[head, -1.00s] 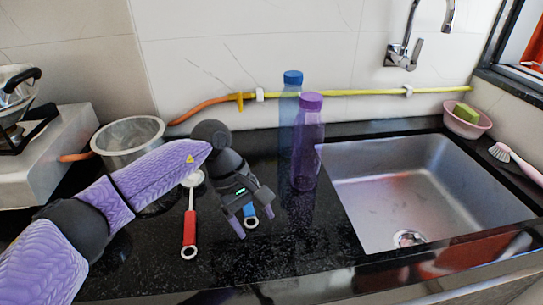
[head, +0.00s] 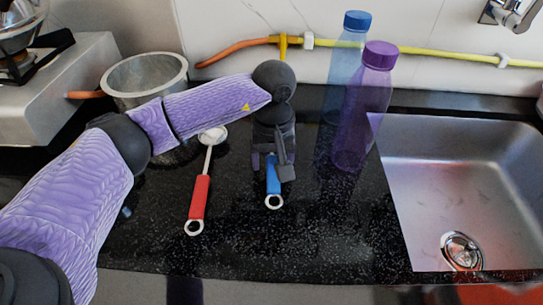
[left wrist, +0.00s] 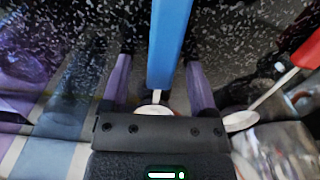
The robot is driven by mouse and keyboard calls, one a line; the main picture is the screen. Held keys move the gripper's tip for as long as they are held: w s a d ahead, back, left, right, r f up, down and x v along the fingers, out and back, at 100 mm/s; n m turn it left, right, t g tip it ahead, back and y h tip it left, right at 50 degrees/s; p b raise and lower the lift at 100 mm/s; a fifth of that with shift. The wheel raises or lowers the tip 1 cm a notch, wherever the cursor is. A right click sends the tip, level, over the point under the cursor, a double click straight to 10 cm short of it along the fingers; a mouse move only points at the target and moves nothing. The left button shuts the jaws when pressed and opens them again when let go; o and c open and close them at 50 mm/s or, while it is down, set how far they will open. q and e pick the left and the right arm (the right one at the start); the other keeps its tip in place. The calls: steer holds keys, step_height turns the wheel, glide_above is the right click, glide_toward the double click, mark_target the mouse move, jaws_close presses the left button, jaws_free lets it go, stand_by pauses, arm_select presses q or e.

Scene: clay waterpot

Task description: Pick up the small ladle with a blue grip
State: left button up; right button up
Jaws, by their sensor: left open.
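The small ladle with a blue grip (head: 273,182) lies on the black counter, with the ring end of its grip towards me. Its upper part is hidden behind my gripper in the head view. My left gripper (head: 271,167) is over the ladle, pointing down. In the left wrist view, the blue grip (left wrist: 170,40) runs between the two spread purple fingers of my left gripper (left wrist: 160,70). A gap shows on both sides of the grip. Part of the ladle's pale metal shows near the palm. My right gripper is not in view.
A ladle with a red grip (head: 199,198) lies to the left. A metal pot (head: 145,76) stands behind it. A blue bottle (head: 345,60) and a purple bottle (head: 365,110) stand to the right, before the sink (head: 470,170). The front counter is clear.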

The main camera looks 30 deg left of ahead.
arm_select(q)
steer(key=shift+s+d+r, duration=0.15)
steer(key=shift+s+d, duration=0.1)
steer(key=shift+s, duration=0.1)
steer(key=shift+c, duration=0.2)
steer(key=shift+w+a, duration=0.1)
steer(key=shift+a, duration=0.05)
steer(key=c, duration=0.7)
jaws_close()
